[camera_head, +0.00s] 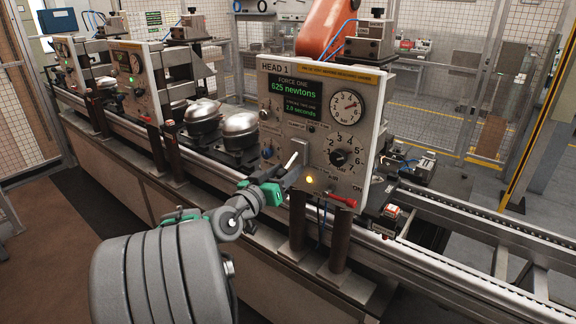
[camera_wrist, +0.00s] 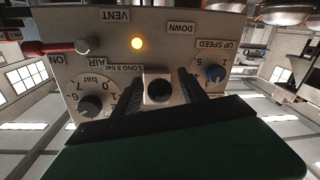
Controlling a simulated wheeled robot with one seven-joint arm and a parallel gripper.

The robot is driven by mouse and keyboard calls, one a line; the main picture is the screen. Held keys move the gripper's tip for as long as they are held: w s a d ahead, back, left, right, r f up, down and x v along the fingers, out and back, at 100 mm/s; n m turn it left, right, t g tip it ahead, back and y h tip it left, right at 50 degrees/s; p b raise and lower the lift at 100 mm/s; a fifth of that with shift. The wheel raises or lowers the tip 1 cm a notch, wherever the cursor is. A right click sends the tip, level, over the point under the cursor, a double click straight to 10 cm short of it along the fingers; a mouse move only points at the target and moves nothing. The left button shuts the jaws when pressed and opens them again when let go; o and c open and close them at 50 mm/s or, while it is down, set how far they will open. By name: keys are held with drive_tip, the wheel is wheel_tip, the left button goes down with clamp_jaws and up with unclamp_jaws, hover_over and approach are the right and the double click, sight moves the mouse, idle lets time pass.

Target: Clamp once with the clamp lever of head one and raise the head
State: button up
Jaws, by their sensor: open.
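The head one panel (camera_head: 325,130) is a pale box marked HEAD 1, its display reading 625 newtons and 2.0 seconds. A pale lever on a plate (camera_head: 299,150), apparently the clamp lever, sits low on its left half. My gripper (camera_head: 283,176) is in front of the panel, just below that lever. In the wrist view, upside down, the dark fingers of my gripper (camera_wrist: 165,88) are apart, on either side of a black round knob (camera_wrist: 159,91) in front of a pale square. I cannot tell whether they touch it. A yellow lamp (camera_head: 309,180) is lit.
A red-handled lever (camera_head: 342,200) is at the panel's lower right. A pressure gauge (camera_head: 346,107) and a black dial (camera_head: 339,157) are close by. Silver compressors (camera_head: 241,131) are on the conveyor to the left.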

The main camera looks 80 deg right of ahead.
drive_tip(key=shift+s+d, duration=0.25)
drive_tip(key=shift+d, duration=0.45)
drive_tip(key=shift+c, duration=0.3)
clamp_jaws()
idle(0.6)
